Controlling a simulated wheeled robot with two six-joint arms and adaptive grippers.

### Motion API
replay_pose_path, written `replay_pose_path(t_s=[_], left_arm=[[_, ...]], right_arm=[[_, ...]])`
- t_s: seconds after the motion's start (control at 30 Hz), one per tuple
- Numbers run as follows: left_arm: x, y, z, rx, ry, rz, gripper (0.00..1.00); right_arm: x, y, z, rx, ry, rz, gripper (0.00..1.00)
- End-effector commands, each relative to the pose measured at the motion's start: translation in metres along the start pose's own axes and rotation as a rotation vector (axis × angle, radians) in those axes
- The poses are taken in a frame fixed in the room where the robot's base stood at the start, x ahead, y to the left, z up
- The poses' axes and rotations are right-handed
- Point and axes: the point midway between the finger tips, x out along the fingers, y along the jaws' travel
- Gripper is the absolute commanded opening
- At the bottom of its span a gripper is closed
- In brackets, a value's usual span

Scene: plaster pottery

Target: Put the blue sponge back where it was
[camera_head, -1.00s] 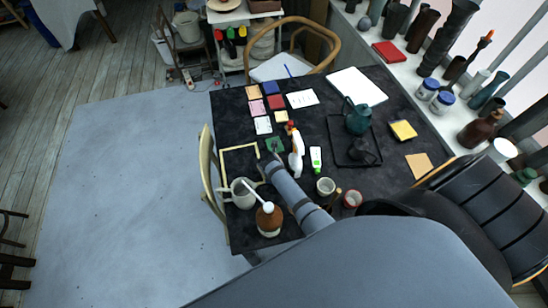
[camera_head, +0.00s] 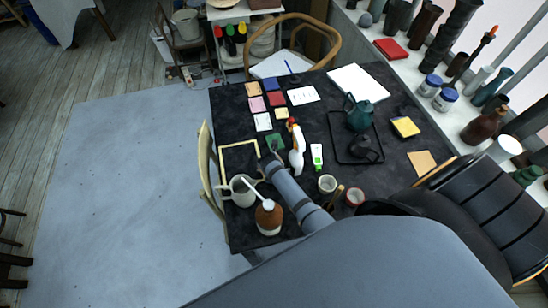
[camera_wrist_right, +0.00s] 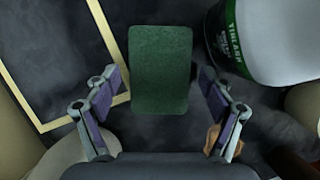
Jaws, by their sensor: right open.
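A small dark-blue square (camera_head: 271,87) lies in the group of coloured squares at the table's back left; I cannot tell whether it is the sponge. A green rectangular pad (camera_head: 276,141) lies on the dark table left of the white spray bottle (camera_head: 297,155). My right gripper (camera_head: 271,158) is just in front of this pad. In the right wrist view, the green pad (camera_wrist_right: 160,68) is ahead between my open fingers (camera_wrist_right: 162,108), not gripped. My left gripper is not in view.
The spray bottle stands close on the right of my right gripper. A black tray (camera_head: 338,140) holds a teal jug (camera_head: 358,114). A yellow pad (camera_head: 405,127) lies at right.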

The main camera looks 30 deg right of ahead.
Motion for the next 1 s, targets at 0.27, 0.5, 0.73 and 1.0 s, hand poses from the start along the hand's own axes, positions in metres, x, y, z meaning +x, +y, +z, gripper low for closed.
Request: replay_pose_path(t_s=[0.27,0.5,0.73,1.0], left_arm=[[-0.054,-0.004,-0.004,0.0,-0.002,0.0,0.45],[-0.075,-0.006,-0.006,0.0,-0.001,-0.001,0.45],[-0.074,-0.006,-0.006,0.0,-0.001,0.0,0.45],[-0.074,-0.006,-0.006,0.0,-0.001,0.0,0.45]], right_arm=[[-0.046,0.0,0.005,0.001,0.001,0.0,0.82],[-0.081,0.001,0.0,0.003,-0.001,0.003,0.82],[-0.115,0.001,0.0,0.001,-0.001,0.002,0.82],[-0.121,0.0,0.0,0.0,0.0,0.0,0.82]])
